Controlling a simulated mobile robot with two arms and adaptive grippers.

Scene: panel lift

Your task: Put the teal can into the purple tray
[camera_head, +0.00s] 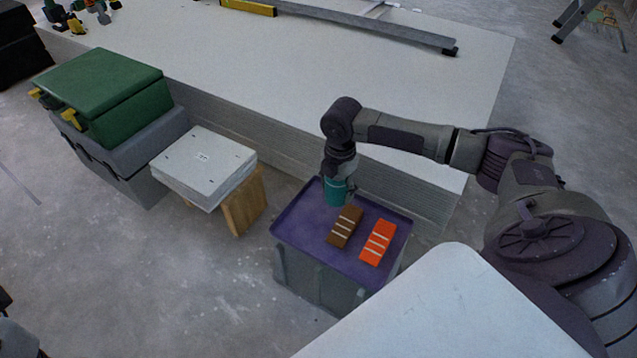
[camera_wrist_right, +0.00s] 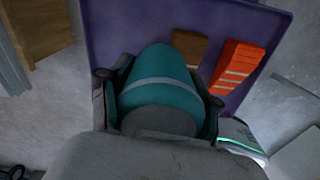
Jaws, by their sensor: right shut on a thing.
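The teal can (camera_head: 336,192) is in my right gripper (camera_head: 338,178), which is shut on it over the back left part of the purple tray (camera_head: 308,236). In the right wrist view the can (camera_wrist_right: 158,75) lies between the two fingers (camera_wrist_right: 160,108), with the tray (camera_wrist_right: 118,25) behind it. I cannot tell whether the can's bottom touches the tray. A brown block (camera_head: 345,226) and an orange block (camera_head: 378,242) with pale stripes lie in the tray, to the right of the can.
The tray sits on a grey crate (camera_head: 312,282). A large stack of white panels (camera_head: 300,70) stands behind it. To the left are a white box (camera_head: 203,160) on a wooden support and a green case (camera_head: 105,90) on a grey one. Open floor (camera_head: 150,270) lies at the front left.

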